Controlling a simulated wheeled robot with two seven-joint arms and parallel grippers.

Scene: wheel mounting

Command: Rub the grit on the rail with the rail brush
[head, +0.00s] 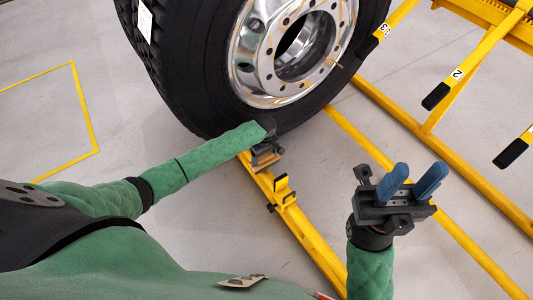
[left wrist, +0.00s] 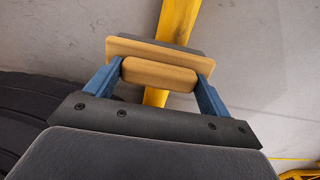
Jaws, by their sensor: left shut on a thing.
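My left gripper (head: 265,148) is low over the near yellow rail (head: 312,243), beside the tyre's lower edge. In the left wrist view its blue fingers (left wrist: 160,76) are shut on the rail brush (left wrist: 160,72), a wooden block with a grip and a dark underside. The brush also shows partly in the head view (head: 267,160), at the rail. I cannot tell whether its underside touches the rail. I see no grit; the part of the rail under the brush is hidden. My right gripper (head: 412,180) is open and empty, to the right of the rail.
A large wheel with a black tyre (head: 190,75) and shiny rim (head: 255,85) stands at the rail's far end. A small yellow bracket (head: 283,192) sits on the rail just nearer than the brush. A yellow frame with black-tipped, numbered arms (head: 455,80) stands at right.

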